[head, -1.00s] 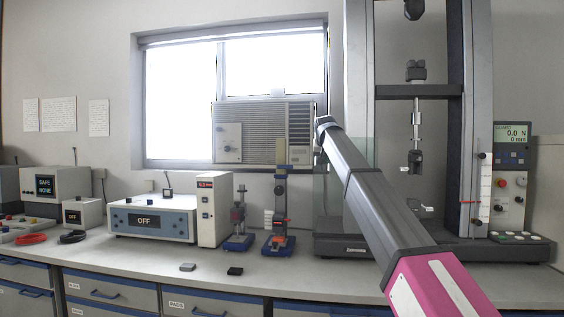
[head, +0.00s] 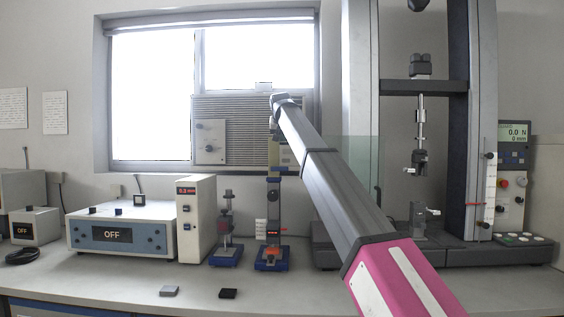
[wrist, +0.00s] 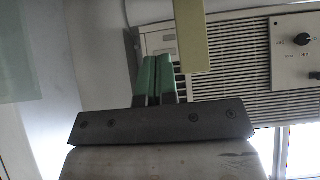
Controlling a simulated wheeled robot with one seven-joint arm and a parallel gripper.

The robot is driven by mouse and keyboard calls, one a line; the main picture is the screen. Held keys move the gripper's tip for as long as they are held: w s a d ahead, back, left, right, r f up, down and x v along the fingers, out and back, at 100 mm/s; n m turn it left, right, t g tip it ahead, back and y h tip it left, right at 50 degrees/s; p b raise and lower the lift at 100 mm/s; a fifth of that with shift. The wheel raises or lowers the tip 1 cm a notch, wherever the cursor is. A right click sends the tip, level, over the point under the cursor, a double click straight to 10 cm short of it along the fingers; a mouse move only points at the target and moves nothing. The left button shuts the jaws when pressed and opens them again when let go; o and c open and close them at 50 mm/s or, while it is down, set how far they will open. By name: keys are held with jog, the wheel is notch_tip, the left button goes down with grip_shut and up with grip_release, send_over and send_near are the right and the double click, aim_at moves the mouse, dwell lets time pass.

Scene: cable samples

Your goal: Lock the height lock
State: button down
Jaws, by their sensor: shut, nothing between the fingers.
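No part is plainly marked as the height lock, so I cannot tell which one it is. A tall stand (head: 273,205) with a blue base, white tabs and a small red display stands on the bench below the end of my arm. My gripper is largely hidden in the head view by the arm and clutter near the stand's top. In the wrist view my gripper (wrist: 153,80) shows two green fingers pressed together and empty. A pale yellow upright bar (wrist: 190,35) shows close beside the fingertips; I cannot tell whether they touch.
A shorter blue-based stand (head: 226,228) and a white box with a red display (head: 196,215) stand to the left. A large test frame (head: 470,130) stands right. Grey (head: 169,291) and black (head: 228,293) blocks lie at the bench front. An air conditioner (head: 230,130) is behind.

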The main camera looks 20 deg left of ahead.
send_over(280, 169)
jog(key=d, duration=0.2)
notch_tip(280, 169, down, 7)
jog(key=shift+s+a+f, duration=0.1)
jog(key=shift+s+f, duration=0.05)
jog(key=shift+f, duration=0.9)
jog(key=shift+s+f, duration=0.1)
jog(key=shift+f, duration=0.9)
